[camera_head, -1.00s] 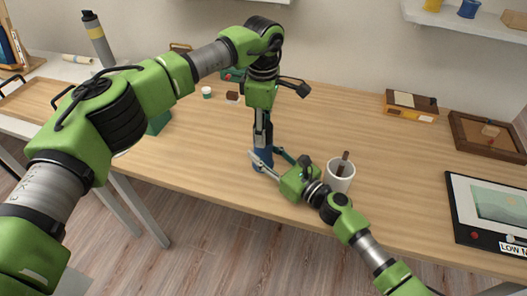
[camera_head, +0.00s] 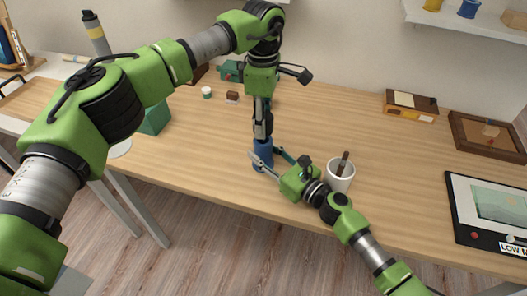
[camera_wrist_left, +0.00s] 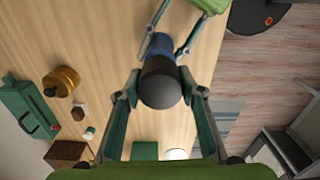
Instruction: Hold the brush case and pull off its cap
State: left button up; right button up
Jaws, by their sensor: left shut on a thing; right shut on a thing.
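The brush case has a blue body (camera_head: 263,150) standing about upright near the table's front edge. Its dark, rounded cap (camera_wrist_left: 162,80) faces the left wrist camera, with a strip of the blue body (camera_wrist_left: 178,44) behind it. My left gripper (camera_head: 262,132) points down from above and is shut on the cap, one finger on each side in the left wrist view (camera_wrist_left: 160,92). My right gripper (camera_head: 264,160) comes in from the lower right and is shut around the blue body, below the left one. Whether cap and body are apart is hard to tell.
A white mug (camera_head: 338,182) with a brown stick stands just right of my right gripper. A green box (camera_head: 156,118) is at the left. The table's middle right is clear.

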pick_arm(q)
jog(key=shift+r, duration=1.45)
jog(key=shift+r, duration=0.1)
jog(key=shift+r, duration=2.1)
pick_arm(e)
jog(key=o, duration=1.2)
jog(key=shift+o, duration=0.2)
jog(key=v, duration=1.2)
jog(key=shift+d, duration=0.1)
